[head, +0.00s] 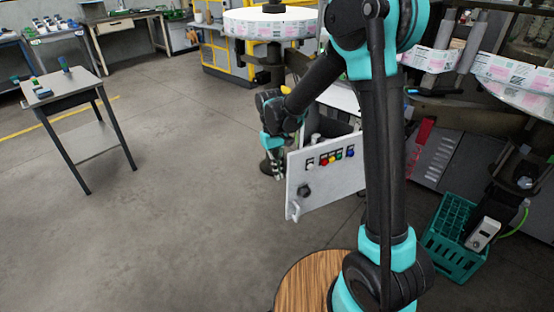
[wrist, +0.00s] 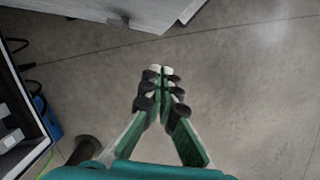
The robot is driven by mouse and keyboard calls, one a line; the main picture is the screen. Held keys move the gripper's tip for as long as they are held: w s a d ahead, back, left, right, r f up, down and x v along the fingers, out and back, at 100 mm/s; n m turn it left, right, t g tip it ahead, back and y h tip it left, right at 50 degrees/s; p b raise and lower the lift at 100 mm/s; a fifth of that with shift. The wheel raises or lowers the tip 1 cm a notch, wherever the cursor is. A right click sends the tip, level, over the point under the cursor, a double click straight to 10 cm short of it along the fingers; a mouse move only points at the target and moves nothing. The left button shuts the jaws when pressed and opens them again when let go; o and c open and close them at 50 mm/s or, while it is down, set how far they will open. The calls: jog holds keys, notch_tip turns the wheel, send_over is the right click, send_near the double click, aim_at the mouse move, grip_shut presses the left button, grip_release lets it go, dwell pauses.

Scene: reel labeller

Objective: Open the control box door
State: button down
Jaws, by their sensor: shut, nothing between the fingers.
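The control box door (head: 325,172) is a pale panel with a row of coloured buttons, a dark knob and a white handle (head: 294,210) at its lower left. It stands swung out from the control box, with a gap behind it. The door's edge also shows at the top of the wrist view (wrist: 130,10). The open box interior (wrist: 15,125), with dark cables and a blue part, shows at the left there. My gripper (head: 278,172) is just left of and behind the door's left edge. In the wrist view its fingertips (wrist: 161,70) are together and empty, apart from the door.
A label reel (head: 270,22) stands behind my gripper. A green crate (head: 455,240) is on the floor at the right. A grey table (head: 65,90) is at the left. A round wooden top (head: 305,283) is at the front.

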jog(key=shift+s+d+f, duration=0.1)
jog(key=shift+s+d, duration=0.4)
jog(key=shift+s, duration=0.4)
jog(key=shift+s+d+f, duration=0.1)
jog(key=shift+s+d, duration=0.4)
jog(key=shift+s, duration=0.4)
jog(key=shift+s, duration=0.1)
jog(key=s+d+n+t+h, duration=0.1)
jog(key=s+d+n, duration=0.5)
jog(key=s+d, duration=0.6)
jog(key=shift+s+d, duration=0.25)
jog(key=shift+s, duration=1.2)
